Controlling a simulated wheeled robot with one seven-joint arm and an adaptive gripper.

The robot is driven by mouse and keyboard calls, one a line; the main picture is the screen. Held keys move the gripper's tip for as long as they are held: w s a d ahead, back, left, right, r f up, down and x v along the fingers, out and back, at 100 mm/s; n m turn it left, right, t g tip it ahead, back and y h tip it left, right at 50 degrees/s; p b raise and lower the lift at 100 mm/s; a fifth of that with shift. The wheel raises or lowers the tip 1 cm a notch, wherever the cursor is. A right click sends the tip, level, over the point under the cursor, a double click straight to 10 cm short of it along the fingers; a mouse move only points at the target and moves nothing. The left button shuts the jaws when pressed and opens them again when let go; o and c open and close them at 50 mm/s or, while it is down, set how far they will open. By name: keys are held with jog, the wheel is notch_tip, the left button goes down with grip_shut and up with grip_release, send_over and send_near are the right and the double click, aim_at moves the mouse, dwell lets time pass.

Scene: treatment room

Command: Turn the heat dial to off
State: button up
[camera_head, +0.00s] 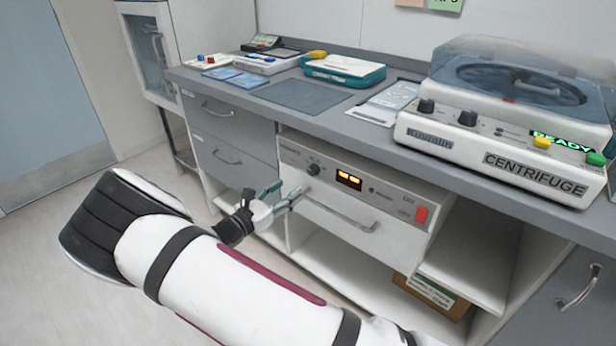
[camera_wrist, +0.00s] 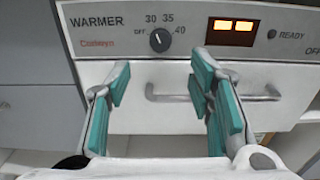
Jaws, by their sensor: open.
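The heat dial (camera_wrist: 160,40) is a small black knob on the warmer's front panel (camera_wrist: 100,45), with OFF, 30, 35 and 40 printed around it. Its exact setting is too small to read surely. In the head view the dial (camera_head: 313,169) is left of the lit orange display (camera_head: 349,179). My gripper (camera_wrist: 158,72) is open and empty, its teal-padded fingers spread to the left and right below the dial. The fingertips appear apart from the dial. In the head view my gripper (camera_head: 285,192) is in front of the panel, lower left of the dial.
A drawer handle (camera_head: 340,213) juts out below the dial, and in the wrist view the handle (camera_wrist: 170,97) shows behind the fingers. A red switch (camera_head: 421,215) is at the panel's right. The counter (camera_head: 330,122) overhangs above and carries a centrifuge (camera_head: 500,165).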

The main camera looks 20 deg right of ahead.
aim_at(311, 173)
jog(key=b+x, duration=0.1)
jog(key=x, duration=0.9)
grip_shut()
jog(key=shift+n, duration=0.3)
jog(key=n+p, duration=0.1)
jog(key=n, duration=0.2)
jog(key=shift+n+p, duration=0.3)
jog(key=shift+p, duration=0.1)
jog(key=shift+n+p, duration=0.55)
jog(key=shift+n, duration=1.75)
